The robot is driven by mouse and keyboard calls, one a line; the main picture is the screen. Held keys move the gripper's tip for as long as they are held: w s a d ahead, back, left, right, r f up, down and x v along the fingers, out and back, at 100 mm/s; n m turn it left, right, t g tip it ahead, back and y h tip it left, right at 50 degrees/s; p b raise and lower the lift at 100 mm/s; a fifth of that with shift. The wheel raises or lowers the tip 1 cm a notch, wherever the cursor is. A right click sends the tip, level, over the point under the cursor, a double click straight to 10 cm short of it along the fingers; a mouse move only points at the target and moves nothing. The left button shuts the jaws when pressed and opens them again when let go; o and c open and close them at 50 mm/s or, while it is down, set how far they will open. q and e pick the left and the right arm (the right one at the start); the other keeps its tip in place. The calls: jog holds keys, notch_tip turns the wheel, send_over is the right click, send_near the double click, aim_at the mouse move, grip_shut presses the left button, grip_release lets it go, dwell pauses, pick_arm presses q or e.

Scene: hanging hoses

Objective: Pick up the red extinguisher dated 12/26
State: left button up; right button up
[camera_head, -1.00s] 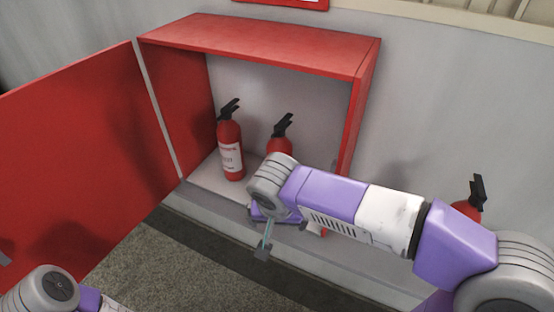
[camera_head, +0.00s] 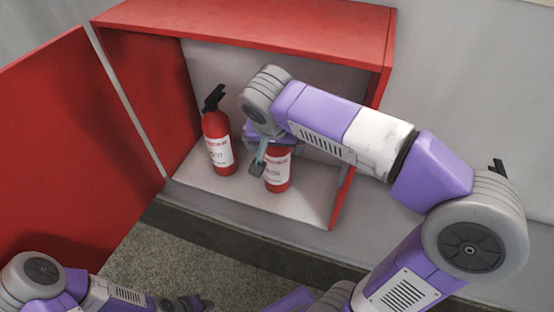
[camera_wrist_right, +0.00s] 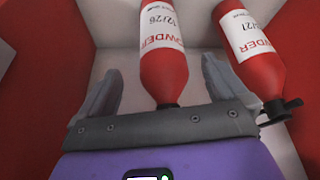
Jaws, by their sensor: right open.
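The red extinguisher dated 12/26 (camera_wrist_right: 162,60) lies between my right gripper's two fingers (camera_wrist_right: 160,78) in the right wrist view, label facing the camera. In the head view it stands upright on the cabinet floor as the right one of two (camera_head: 278,170). My right gripper (camera_head: 262,156) is open in front of its upper part and hides its top. Whether a finger touches it cannot be told. My left arm is low at the left of the head view; a dark part at its end, perhaps the left gripper (camera_head: 185,303), is partly cut off.
Another red extinguisher (camera_head: 217,143) with a black handle stands close on the left; in the wrist view it (camera_wrist_right: 250,45) is just beside the right-hand finger. The red cabinet (camera_head: 250,25) encloses both, with its door (camera_head: 70,160) open left. A black handle (camera_head: 498,166) shows behind my right arm.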

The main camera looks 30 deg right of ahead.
jog(key=w+d, duration=0.1)
jog(key=w, duration=0.1)
jog(key=w+d+f+b, duration=0.1)
jog(key=w, duration=0.1)
jog(key=shift+d, duration=0.4)
jog(key=shift+f, duration=0.15)
grip_shut()
